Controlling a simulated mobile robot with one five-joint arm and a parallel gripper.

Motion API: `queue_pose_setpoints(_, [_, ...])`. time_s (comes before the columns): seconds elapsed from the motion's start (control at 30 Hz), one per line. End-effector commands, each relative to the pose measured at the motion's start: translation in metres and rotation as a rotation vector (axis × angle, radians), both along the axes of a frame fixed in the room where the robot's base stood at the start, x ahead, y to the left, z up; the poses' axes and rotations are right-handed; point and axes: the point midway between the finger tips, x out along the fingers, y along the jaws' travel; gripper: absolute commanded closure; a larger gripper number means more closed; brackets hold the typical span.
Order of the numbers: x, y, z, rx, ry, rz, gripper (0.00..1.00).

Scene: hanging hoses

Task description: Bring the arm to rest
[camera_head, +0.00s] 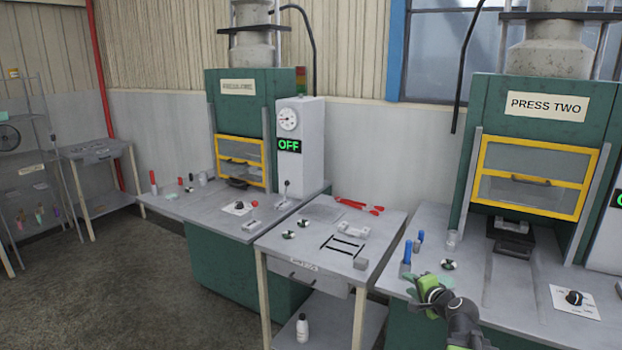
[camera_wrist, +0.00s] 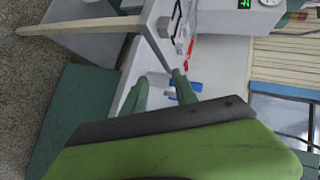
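My gripper (camera_head: 426,281) is at the lower right of the head view, above the front left corner of the grey Press Two table (camera_head: 500,265). In the wrist view its two green fingers (camera_wrist: 161,90) stand apart with nothing between them. The wrist view is turned on its side. A blue-handled item (camera_head: 407,253) stands just behind the gripper in the head view, with a second blue one (camera_head: 420,240) beyond it. Whether the gripper touches the table cannot be told.
The middle workbench (camera_head: 285,262) holds red-handled pliers (camera_head: 358,205) and small parts. Press One (camera_head: 238,120) reads OFF, its yellow guard (camera_head: 242,160) down. Press Two (camera_head: 546,104) has a yellow guard (camera_head: 535,176). Black hoses hang behind (camera_head: 313,40). The floor (camera_head: 120,285) is clear at left.

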Motion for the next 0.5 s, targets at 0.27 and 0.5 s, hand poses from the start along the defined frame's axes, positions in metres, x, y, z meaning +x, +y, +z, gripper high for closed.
queue_pose_setpoints(0.27, [-0.034,0.207,-0.04,-0.358,0.295,0.553,0.66])
queue_pose_setpoints(0.5, [-0.13,0.209,-0.096,-0.746,0.714,0.927,0.66])
